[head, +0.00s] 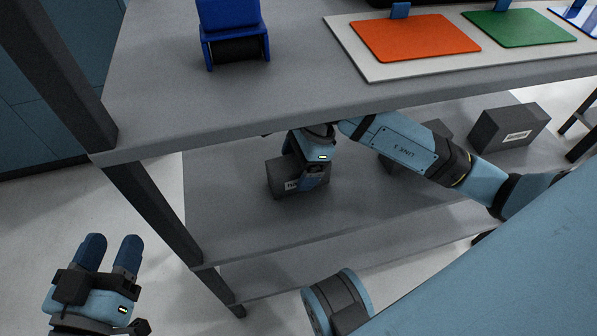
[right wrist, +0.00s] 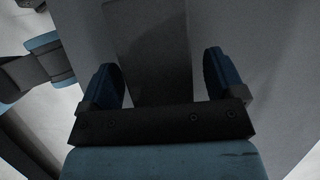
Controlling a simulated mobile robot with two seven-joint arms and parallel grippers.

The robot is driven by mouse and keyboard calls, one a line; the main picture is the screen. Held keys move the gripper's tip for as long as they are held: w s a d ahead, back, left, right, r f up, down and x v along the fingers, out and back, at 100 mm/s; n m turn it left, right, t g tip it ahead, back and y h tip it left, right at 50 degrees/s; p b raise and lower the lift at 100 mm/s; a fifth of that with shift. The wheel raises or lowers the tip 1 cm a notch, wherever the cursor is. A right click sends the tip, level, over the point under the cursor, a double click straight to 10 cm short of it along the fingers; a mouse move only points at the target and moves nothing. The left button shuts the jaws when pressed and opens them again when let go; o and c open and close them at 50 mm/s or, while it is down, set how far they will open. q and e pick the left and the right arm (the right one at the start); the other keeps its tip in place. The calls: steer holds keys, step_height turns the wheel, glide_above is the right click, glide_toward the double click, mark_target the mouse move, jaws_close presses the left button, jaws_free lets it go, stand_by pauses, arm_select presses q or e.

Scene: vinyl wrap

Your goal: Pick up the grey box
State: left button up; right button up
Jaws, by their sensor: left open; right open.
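A dark grey box (head: 283,175) with a white label sits on the lower shelf, partly hidden behind my right gripper. My right gripper (head: 309,174) reaches under the upper shelf and is at this box. In the right wrist view the box (right wrist: 147,45) shows between the two spread blue fingers of my right gripper (right wrist: 160,78), with a visible gap on the right side. Contact on the left side is hard to tell. My left gripper (head: 111,243) is open and empty at the lower left, over the floor and away from the shelves.
The upper shelf (head: 160,118) hangs over my right arm. It carries a blue holder (head: 233,25) and a pale board with an orange panel (head: 415,38) and a green panel (head: 520,27). Another labelled dark box (head: 490,129) stands right on the lower shelf (head: 230,225); one more is partly behind my arm.

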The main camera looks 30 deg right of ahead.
steer(key=shift+f, duration=0.25)
stand_by(0.3)
steer(key=shift+c, duration=0.4)
steer(key=c, duration=1.1)
steer(key=shift+c, duration=0.2)
steer(key=shift+r, duration=0.15)
